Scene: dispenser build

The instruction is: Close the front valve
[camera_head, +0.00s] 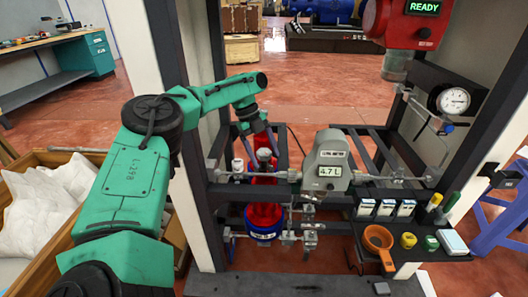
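My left gripper (259,143), at the end of my green arm, points down into the dark frame of the dispenser. Its two dark fingers look spread apart, around or just above a grey knob (264,155) over a red cylinder (264,190); I cannot tell whether they touch it. A pipe run crosses the frame, with a small fitting (238,167) left of the knob. Lower pipe fittings (310,239) sit below the meter. I cannot tell which of these is the front valve. My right gripper is not in view.
A grey meter (329,160) reading 4.7 L stands right of the gripper. A red unit (405,22) showing READY and a pressure gauge (453,101) are at the upper right. Dark posts flank my arm.

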